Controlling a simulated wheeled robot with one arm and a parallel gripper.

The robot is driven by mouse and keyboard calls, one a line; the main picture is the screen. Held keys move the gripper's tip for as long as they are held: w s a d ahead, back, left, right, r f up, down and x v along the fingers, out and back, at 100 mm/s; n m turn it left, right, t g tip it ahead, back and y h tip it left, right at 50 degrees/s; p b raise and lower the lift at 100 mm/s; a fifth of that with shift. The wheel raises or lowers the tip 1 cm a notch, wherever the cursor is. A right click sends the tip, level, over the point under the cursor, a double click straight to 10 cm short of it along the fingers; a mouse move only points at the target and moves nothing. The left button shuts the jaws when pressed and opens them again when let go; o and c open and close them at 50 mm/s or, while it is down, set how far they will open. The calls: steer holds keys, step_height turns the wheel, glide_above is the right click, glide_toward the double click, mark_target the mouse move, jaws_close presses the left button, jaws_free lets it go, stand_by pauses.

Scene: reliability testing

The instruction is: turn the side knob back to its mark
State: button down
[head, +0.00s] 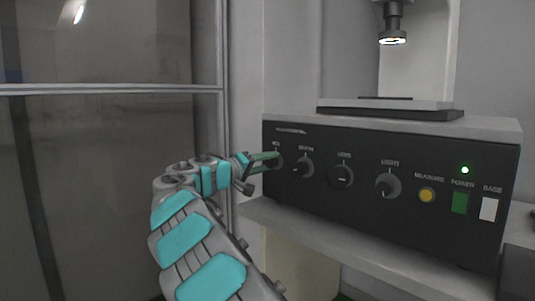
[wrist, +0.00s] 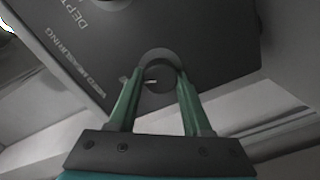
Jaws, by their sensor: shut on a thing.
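The side knob (wrist: 160,77) is the leftmost round grey knob on the black front panel (head: 325,205). In the head view it is mostly hidden behind my fingertips. My gripper (head: 270,161) reaches it from the left, with its green fingers pointing at the panel. In the wrist view my gripper (wrist: 160,80) has one finger on each side of the knob and is shut on it. A short white pointer line on the knob points left in that view, toward small marks on the panel. I cannot clearly read which of these is its mark.
To the right are the depth knob (head: 303,167), another knob (head: 341,176), the light knob (head: 388,186), a yellow button (head: 427,195), a green power switch (head: 460,203) and a white switch (head: 488,209). A microscope (head: 392,30) stands above. A glass-panelled frame (head: 110,89) is at left.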

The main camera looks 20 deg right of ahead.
steer(key=shift+n+p, duration=1.75)
steer(key=shift+n, duration=0.25)
steer(key=shift+f, duration=0.1)
steer(key=shift+c, duration=1.7)
jaws_free()
steer(key=v, duration=0.8)
steer(key=shift+b, duration=0.4)
